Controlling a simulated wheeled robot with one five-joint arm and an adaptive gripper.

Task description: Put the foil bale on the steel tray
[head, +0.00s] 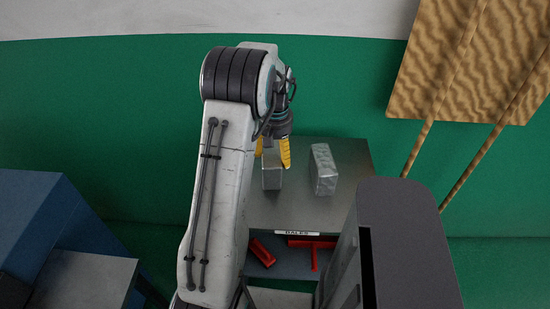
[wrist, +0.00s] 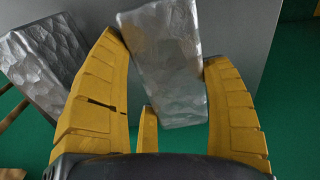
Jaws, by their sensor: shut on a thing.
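A silvery, crumpled foil bale (head: 271,178) is in my gripper (head: 273,155), over the left part of a flat grey metal top. In the wrist view the bale (wrist: 165,65) sits tilted between the yellow fingers (wrist: 168,90), which are shut on it. I cannot tell whether it touches the top. A second foil bale (head: 323,168) stands on the top to the right; it also shows at the left of the wrist view (wrist: 45,60). The grey top (head: 310,212) has a "BALES" label at its front. I cannot tell whether it is the steel tray.
Red tools (head: 313,250) lie on a shelf below the top. A dark grey cabinet (head: 410,230) stands at the front right. A blue block (head: 50,215) and a flat grey metal plate (head: 85,280) are at the lower left.

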